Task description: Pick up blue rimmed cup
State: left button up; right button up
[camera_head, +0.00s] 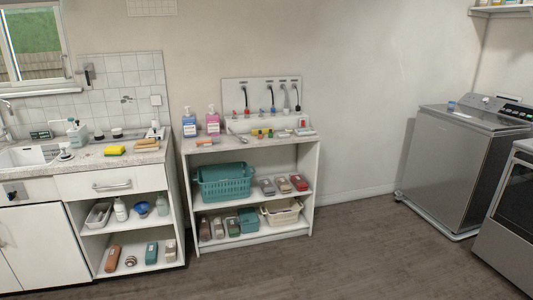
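A small blue cup-like object (451,106) stands on the top of the grey topload washer (440,150), near its left back corner. It is too small to tell whether only its rim is blue. A blue rounded bowl or cup (141,208) sits on the upper shelf of the open cabinet at the left. I cannot tell whether it has a differently coloured rim. Neither of my grippers is in view.
A white shelf unit (253,243) holds a teal basket (223,184), boxes and bottles. The counter (100,158) with the sink is at the left. A second appliance (510,222) stands at the right front. The wooden floor (330,250) in the middle is clear.

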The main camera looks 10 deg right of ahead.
aim_at(451, 104)
jog(key=i+l+z, duration=0.1)
jog(key=i+z, duration=0.8)
jog(key=i+j+z, duration=0.25)
jog(key=i+z, duration=0.25)
jog(key=i+l+z, duration=0.2)
jog(key=i+z, duration=0.75)
jog(key=i, duration=0.15)
jog(key=i+u, duration=0.2)
jog(key=i, duration=0.35)
jog(key=i+u, duration=0.2)
jog(key=i, duration=0.3)
jog(key=i+l+u, duration=0.2)
jog(key=i, duration=0.3)
jog(key=i+l+u, duration=0.2)
jog(key=i, duration=0.35)
